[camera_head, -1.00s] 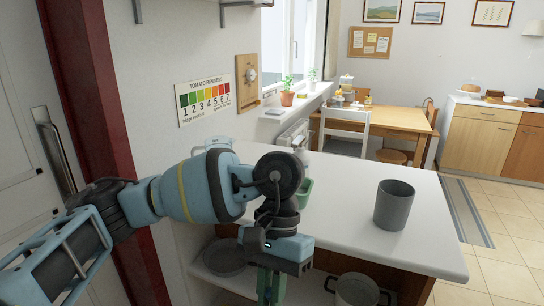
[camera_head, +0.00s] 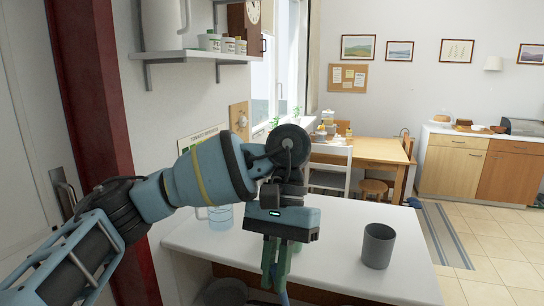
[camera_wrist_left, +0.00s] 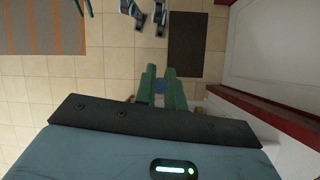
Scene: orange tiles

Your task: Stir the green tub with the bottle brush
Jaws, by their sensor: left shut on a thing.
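My left gripper (camera_head: 277,268) hangs with its green fingers pointing down at the front of the white counter. It is shut on a thin blue thing, probably the bottle brush (camera_head: 283,297); only a small part shows below the fingertips. In the left wrist view, a blue patch of it (camera_wrist_left: 160,86) shows between the fingers. I cannot make out its bristles. The green tub cannot be made out now, probably hidden behind my left gripper and wrist. My right gripper cannot be made out.
A grey cup (camera_head: 378,246) stands on the white counter (camera_head: 335,225), right of my left gripper. A clear bluish jug (camera_head: 221,217) stands to its left, partly behind my arm. A wall shelf (camera_head: 190,54) holds small pots. The counter between gripper and cup is clear.

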